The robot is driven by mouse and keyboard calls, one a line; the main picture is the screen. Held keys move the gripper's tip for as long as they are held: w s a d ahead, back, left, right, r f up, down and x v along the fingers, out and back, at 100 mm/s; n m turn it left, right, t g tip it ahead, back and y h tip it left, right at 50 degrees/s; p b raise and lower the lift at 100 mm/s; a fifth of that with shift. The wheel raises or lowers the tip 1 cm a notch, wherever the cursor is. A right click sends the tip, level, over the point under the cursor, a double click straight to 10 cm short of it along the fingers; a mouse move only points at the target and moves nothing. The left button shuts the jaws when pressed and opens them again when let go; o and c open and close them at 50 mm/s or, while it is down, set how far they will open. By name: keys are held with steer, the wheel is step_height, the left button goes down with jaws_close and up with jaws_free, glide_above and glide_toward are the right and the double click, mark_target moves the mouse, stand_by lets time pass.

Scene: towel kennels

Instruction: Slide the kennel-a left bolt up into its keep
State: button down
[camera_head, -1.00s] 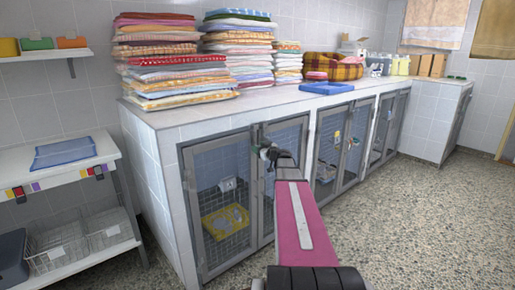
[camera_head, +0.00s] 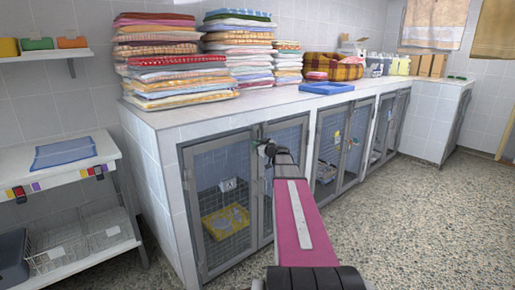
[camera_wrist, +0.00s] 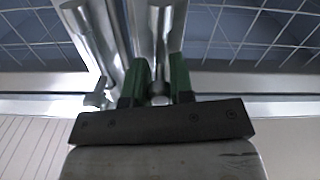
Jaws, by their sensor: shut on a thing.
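Kennel-a is the nearest kennel, with a left mesh door (camera_head: 222,200) and a right mesh door (camera_head: 287,140) in grey frames. My gripper (camera_head: 266,149) is at the upper part of the meeting edge of the two doors, and my arm hides part of the right door. In the wrist view my gripper's two green fingers (camera_wrist: 158,82) are closed around a small grey knob (camera_wrist: 158,91), which appears to be the bolt's. Metal rods or bars (camera_wrist: 160,28) run just beyond the fingers. The keep cannot be made out clearly.
A tiled counter (camera_head: 185,116) above the kennels bears stacked towels (camera_head: 178,65) and a blue tray (camera_head: 327,88). A yellow item (camera_head: 226,222) lies inside kennel-a. A white shelf unit (camera_head: 60,180) stands at left. The speckled floor (camera_head: 410,220) at right is clear.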

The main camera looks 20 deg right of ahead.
steer(key=shift+r, duration=1.1)
steer(key=c, duration=1)
jaws_free()
steer(key=v, duration=1)
steer(key=shift+s, duration=0.4)
steer(key=shift+d, duration=0.1)
